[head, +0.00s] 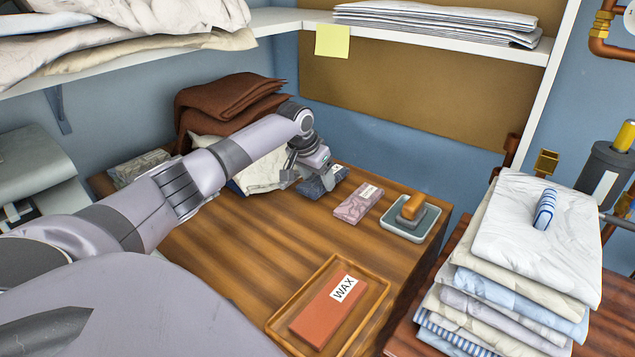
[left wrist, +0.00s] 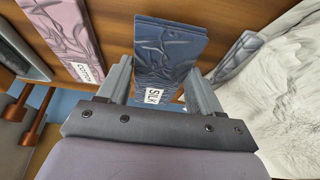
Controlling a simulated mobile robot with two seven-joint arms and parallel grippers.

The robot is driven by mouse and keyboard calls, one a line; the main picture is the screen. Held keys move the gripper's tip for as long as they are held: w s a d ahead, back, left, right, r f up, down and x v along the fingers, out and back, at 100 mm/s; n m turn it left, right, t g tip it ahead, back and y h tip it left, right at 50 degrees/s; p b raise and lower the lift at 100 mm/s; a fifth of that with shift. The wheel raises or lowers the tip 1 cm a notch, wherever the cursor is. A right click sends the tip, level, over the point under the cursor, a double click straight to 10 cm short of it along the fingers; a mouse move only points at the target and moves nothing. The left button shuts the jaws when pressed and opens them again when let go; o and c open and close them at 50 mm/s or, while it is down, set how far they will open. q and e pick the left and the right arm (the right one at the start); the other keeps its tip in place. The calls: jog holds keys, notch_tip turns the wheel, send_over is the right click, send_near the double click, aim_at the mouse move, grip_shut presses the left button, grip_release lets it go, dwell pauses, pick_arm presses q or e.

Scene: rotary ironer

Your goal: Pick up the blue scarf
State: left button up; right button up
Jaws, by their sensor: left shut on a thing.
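The blue scarf (head: 318,187) is a dark navy folded cloth with a white tag, lying near the back of the wooden table top. In the left wrist view the scarf (left wrist: 170,50) shows the tag "SILK" and sits between my two fingers. My left gripper (head: 307,176) reaches down over it and is shut on it; it also shows in the left wrist view (left wrist: 157,78). The gripper partly hides the scarf in the head view. I cannot tell whether the scarf is clear of the table. My right gripper is not in view.
A pink folded cloth (head: 357,203) tagged "COTTON" lies right of the scarf. Beyond it is a grey tray (head: 423,222) with a wooden-handled tool. White cloth (head: 265,176) and brown cloths (head: 225,97) lie left. A wax tray (head: 378,292) is in front; the table between is bare.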

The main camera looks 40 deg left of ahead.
aim_at(317, 182)
pick_arm(q)
notch_tip(317, 182, up, 18)
jog(key=p, duration=0.1)
dwell(0.4)
